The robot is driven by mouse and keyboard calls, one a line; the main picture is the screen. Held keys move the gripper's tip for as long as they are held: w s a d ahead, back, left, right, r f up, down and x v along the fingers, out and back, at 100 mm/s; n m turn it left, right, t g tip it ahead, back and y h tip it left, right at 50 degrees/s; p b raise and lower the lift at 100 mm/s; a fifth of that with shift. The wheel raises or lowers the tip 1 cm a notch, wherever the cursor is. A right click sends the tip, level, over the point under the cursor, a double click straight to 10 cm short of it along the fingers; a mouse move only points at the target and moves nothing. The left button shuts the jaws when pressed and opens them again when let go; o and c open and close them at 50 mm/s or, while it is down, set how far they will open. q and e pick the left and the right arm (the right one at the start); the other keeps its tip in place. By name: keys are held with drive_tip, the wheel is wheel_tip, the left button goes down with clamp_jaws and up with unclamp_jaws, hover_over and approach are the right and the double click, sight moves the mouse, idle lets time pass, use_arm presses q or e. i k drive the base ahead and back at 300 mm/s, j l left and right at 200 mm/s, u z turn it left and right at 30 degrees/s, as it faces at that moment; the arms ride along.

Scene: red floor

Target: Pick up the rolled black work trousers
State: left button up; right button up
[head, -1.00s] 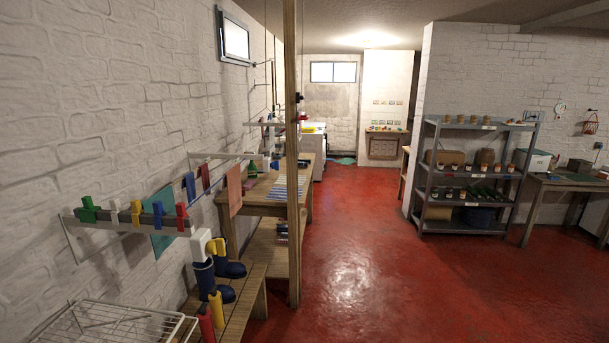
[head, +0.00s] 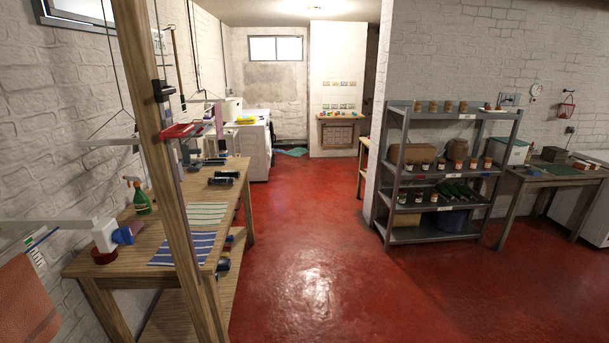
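Two small dark rolled bundles lie near the far end of the wooden table (head: 125,238) on the left in the head view. The nearer dark roll (head: 221,180) is close to the table's right edge, and the farther dark roll (head: 228,173) is just behind it. They are too small for me to tell whether either is the rolled black work trousers. Neither of my grippers is in view.
A wooden post (head: 160,150) stands in front of the table. Striped cloths (head: 184,249) and a green spray bottle (head: 139,197) are on the table. A grey shelf (head: 397,170) stands at right. The red floor (head: 310,250) between is clear.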

sight(235, 174)
drive_tip(key=i+u, duration=0.1)
drive_tip(key=i, duration=0.4)
drive_tip(key=i+l+u, duration=0.1)
drive_tip(key=i, duration=0.35)
drive_tip(key=i+l+u, duration=0.1)
drive_tip(key=i, duration=0.4)
drive_tip(key=i+l+u, duration=0.1)
drive_tip(key=i, duration=0.35)
drive_tip(key=i+l+u, duration=0.3)
drive_tip(key=i+u, duration=0.15)
drive_tip(key=i+l+u, duration=0.45)
drive_tip(key=i+l, duration=0.05)
drive_tip(key=i, duration=0.05)
